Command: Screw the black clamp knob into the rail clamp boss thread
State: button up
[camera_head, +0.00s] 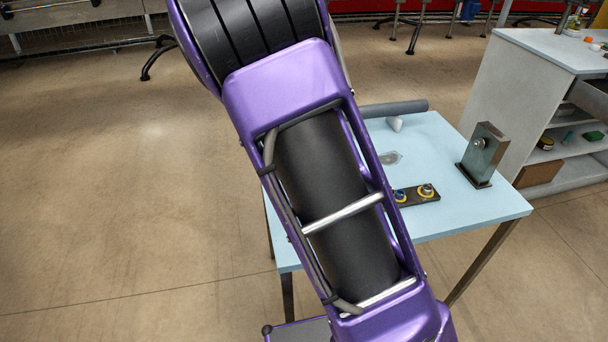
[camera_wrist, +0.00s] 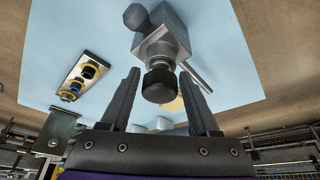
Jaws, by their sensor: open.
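In the wrist view the black clamp knob (camera_wrist: 160,86) is a round ribbed cap at the end of the boss (camera_wrist: 159,62) on the grey metal rail clamp (camera_wrist: 165,38). The knob looks in line with the boss; how far it is threaded in cannot be told. My gripper (camera_wrist: 158,73) is open, with one finger on each side of the knob and a visible gap to both. In the head view my purple arm hides the gripper and knob.
The light blue table (camera_head: 455,205) carries a dark plate (camera_head: 416,195) with yellow-ringed parts, an upright metal bracket (camera_head: 482,155) near its right side, and a grey tube (camera_head: 394,108) along the back. A grey-topped cabinet (camera_head: 525,95) stands close behind right.

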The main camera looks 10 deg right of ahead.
jog(key=shift+n+b, duration=0.45)
jog(key=shift+n, duration=0.45)
jog(key=shift+f+n+t+y+b, duration=0.1)
jog(key=shift+n+t+y+b, duration=0.25)
jog(key=shift+n+b, duration=0.2)
jog(key=shift+n, duration=0.25)
jog(key=shift+n+t+y+b, duration=0.25)
jog(key=shift+n+y+b, duration=0.1)
jog(key=shift+n+b, duration=0.2)
jog(key=shift+n, duration=0.35)
